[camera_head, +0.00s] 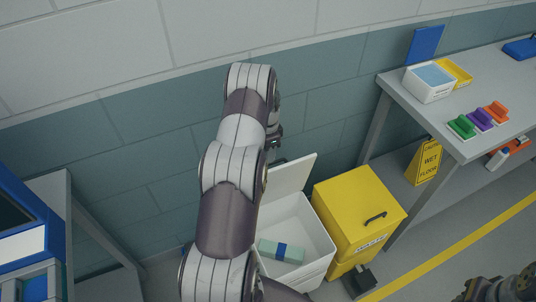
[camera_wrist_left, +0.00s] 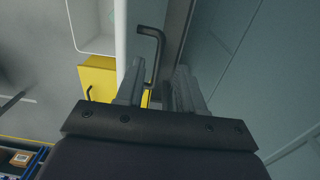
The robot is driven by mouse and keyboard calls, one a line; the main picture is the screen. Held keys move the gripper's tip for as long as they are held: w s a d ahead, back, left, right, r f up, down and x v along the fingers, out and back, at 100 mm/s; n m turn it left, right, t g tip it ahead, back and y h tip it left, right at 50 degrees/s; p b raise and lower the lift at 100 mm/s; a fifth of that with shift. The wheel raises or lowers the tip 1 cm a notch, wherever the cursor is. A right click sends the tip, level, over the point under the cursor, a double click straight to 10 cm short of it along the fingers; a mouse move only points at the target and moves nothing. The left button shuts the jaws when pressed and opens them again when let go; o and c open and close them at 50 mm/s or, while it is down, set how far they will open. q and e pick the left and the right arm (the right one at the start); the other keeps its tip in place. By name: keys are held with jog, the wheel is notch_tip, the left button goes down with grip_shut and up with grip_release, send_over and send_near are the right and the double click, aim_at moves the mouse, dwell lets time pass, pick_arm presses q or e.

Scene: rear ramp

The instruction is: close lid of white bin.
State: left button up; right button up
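The white bin (camera_head: 318,262) stands on the floor by the wall, with its white lid (camera_head: 290,174) raised on the wall side. A pale green box with a blue band (camera_head: 281,251) lies inside. In the left wrist view the lid (camera_wrist_left: 120,30) is nearly edge-on, and a dark bent handle (camera_wrist_left: 151,45) sticks out from it. My left gripper (camera_head: 275,138) is behind the raised lid, partly hidden by my arm. Its fingers (camera_wrist_left: 158,72) are apart, with the handle in front of and between their tips; contact cannot be told. Dark parts of my right arm show at the lower right.
A yellow bin (camera_head: 357,212) with a black handle and a pedal stands close to the right. A grey table (camera_head: 470,100) with a white box and coloured items is farther right. A blue-and-grey unit (camera_head: 25,240) stands left.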

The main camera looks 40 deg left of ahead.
pick_arm(q)
notch_tip(320, 180, down, 3)
jog(key=shift+s+d+f+p, duration=0.1)
jog(key=shift+f+p, duration=0.2)
jog(key=shift+f, duration=0.4)
grip_shut()
